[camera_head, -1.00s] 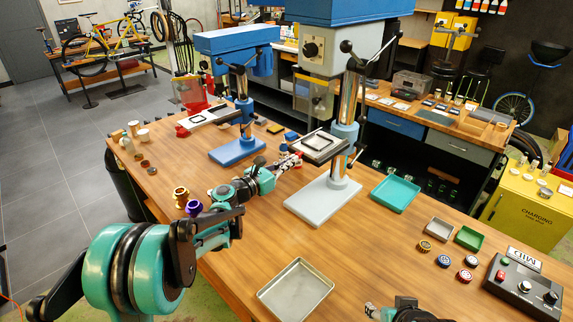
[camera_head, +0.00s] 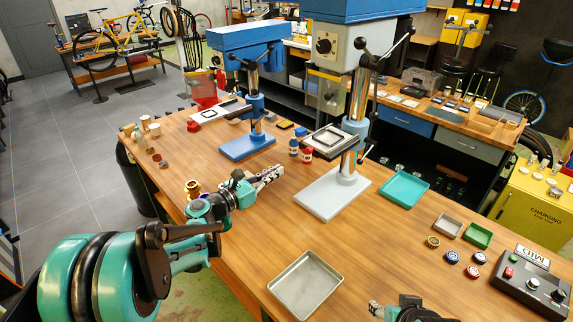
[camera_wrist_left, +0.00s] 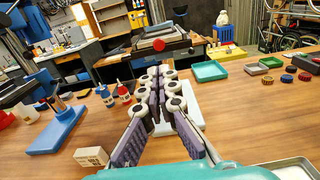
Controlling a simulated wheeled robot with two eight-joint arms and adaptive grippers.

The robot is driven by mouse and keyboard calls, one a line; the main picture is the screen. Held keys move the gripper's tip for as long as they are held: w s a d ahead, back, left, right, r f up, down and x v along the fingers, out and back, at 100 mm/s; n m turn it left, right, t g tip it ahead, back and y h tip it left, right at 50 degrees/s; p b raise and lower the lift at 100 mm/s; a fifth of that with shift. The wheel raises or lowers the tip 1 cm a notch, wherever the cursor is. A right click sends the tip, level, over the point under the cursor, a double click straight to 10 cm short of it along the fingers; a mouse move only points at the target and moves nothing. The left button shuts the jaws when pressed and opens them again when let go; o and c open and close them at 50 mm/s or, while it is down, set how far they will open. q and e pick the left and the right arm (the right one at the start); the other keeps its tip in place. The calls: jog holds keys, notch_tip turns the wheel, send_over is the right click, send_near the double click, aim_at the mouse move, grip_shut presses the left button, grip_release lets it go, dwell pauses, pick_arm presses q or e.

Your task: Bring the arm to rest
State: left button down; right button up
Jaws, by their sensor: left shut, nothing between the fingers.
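My left gripper (camera_head: 268,178) is above the wooden workbench (camera_head: 240,235), left of the grey drill press's base (camera_head: 333,194). It is shut and empty. Its two jaws also show closed together in the left wrist view (camera_wrist_left: 160,85), pointing toward the grey press. My left arm (camera_head: 185,235) comes in from the lower left, over the bench's front edge. Part of my right gripper (camera_head: 377,309) shows at the bottom edge; its jaws are too cut off to judge.
A blue drill press (camera_head: 248,147) and two small bottles (camera_head: 307,156) stand beyond the gripper. A metal tray (camera_head: 305,284) lies nearer on the bench. A teal tray (camera_head: 404,188) and a control box (camera_head: 530,284) are to the right. A small box (camera_wrist_left: 92,157) sits below left in the wrist view.

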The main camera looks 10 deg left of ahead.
pick_arm(q)
jog(key=s+d+f+m+g+y+b, duration=0.2)
jog(key=s+f+m+g, duration=0.15)
jog(key=s+m, duration=0.45)
jog(key=s+d+f+m+g+y+b, duration=0.1)
jog(key=s+f+m+g+y+b, duration=0.1)
jog(key=s+f+m, duration=0.45)
jog(key=s+a+f+m+y+b, duration=0.1)
jog(key=s+a+f+m+y, duration=0.2)
jog(key=s+m, duration=0.4)
jog(key=s+a+f+m+g+y+b, duration=0.1)
jog(key=s+a+f+m+y, duration=0.3)
jog(key=s+m, duration=0.3)
jog(key=s, duration=0.3)
jog(key=shift+s+a+b, duration=0.2)
jog(key=shift+a+b, duration=0.2)
jog(key=shift+g, duration=0.25)
